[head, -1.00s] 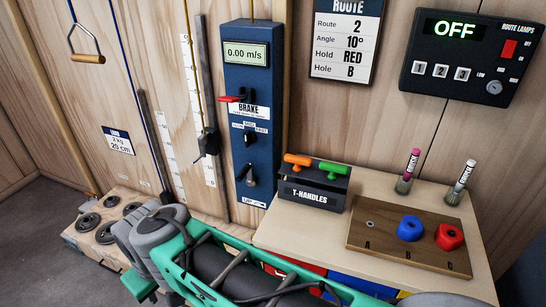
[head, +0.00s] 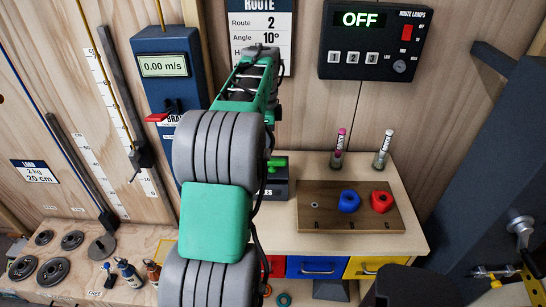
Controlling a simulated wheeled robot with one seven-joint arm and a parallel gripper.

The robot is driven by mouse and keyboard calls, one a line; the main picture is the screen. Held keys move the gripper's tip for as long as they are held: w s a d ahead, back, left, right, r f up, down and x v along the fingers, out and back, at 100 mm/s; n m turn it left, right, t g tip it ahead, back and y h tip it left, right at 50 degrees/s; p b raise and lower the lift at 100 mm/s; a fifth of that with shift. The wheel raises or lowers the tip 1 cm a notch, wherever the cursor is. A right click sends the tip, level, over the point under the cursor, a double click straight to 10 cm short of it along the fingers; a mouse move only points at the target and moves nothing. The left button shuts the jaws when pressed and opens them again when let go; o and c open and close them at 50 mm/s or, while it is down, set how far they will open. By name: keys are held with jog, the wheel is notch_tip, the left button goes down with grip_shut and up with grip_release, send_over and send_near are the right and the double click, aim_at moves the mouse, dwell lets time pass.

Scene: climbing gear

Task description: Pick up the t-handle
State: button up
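The black T-handles box (head: 277,190) stands at the left end of the light wooden bench top, mostly hidden behind my arm. Part of the green T-handle (head: 278,162) shows on top of it, just right of my arm. The orange T-handle is hidden behind my arm now. My green and grey arm rises through the middle of the head view, in front of the box. My gripper cannot be made out; the arm links cover that area.
Right of the box, a wooden board (head: 350,220) holds a blue hold (head: 349,201) and a red hold (head: 381,201). Two markers (head: 339,146) stand in cups behind it. A blue brake panel (head: 165,70) is on the wall at left. Weight discs (head: 54,271) lie at lower left.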

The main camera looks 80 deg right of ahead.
aim_at(273, 159)
jog(key=shift+s+d+f+m, duration=0.1)
jog(key=shift+s+d+m, duration=0.15)
jog(key=shift+s, duration=0.25)
jog(key=shift+s+d+f+m, duration=0.1)
jog(key=shift+s+m, duration=0.15)
jog(key=shift+s, duration=0.25)
jog(key=f, duration=0.2)
jog(key=f+p, duration=0.1)
jog(key=f, duration=0.2)
jog(key=f+p, duration=0.1)
jog(key=f, duration=0.1)
jog(key=shift+w+d+f, duration=0.1)
jog(key=shift+d+f, duration=0.1)
jog(key=shift+d, duration=0.05)
grip_shut()
